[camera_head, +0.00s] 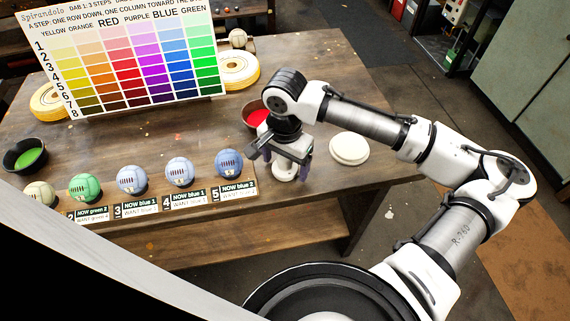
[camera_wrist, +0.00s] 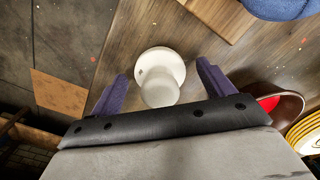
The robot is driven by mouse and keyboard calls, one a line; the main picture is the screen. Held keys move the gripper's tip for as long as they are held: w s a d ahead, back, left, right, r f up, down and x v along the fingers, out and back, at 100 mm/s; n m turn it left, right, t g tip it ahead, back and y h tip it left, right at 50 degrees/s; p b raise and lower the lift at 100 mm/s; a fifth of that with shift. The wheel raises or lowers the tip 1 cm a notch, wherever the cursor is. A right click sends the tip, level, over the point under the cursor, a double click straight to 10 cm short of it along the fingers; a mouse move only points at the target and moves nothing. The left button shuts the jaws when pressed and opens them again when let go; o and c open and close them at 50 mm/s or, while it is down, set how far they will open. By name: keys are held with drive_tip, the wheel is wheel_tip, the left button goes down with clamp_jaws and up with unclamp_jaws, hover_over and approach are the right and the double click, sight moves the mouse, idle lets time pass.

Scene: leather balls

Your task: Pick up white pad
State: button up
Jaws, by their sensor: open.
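The white pad (camera_wrist: 160,75), a round white piece with a knob-like top, stands on the wooden table. In the wrist view it sits between the two purple fingers of my gripper (camera_wrist: 161,72), with a gap on each side. In the head view my gripper (camera_head: 286,165) points down over the pad (camera_head: 284,173), near the table's front edge. The gripper is open and holds nothing. The gripper partly hides the pad in the head view.
A red-filled bowl (camera_head: 256,117) stands close behind my gripper, and a cream round disc (camera_head: 349,148) lies to its right. Several balls, including a blue one (camera_head: 229,163), line the front with labels. A colour chart (camera_head: 130,55) stands at the back left.

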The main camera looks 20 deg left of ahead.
drive_tip(key=shift+c, duration=0.3)
drive_tip(key=c, duration=1)
drive_tip(key=shift+r, duration=0.15)
wheel_tip(320, 180, up, 20)
drive_tip(key=shift+f+b, duration=0.1)
drive_tip(key=shift+b, duration=0.3)
drive_tip(key=shift+o, duration=1.2)
drive_tip(key=shift+c, duration=0.7)
drive_tip(key=shift+s+f, duration=0.1)
drive_tip(key=shift+s, duration=0.05)
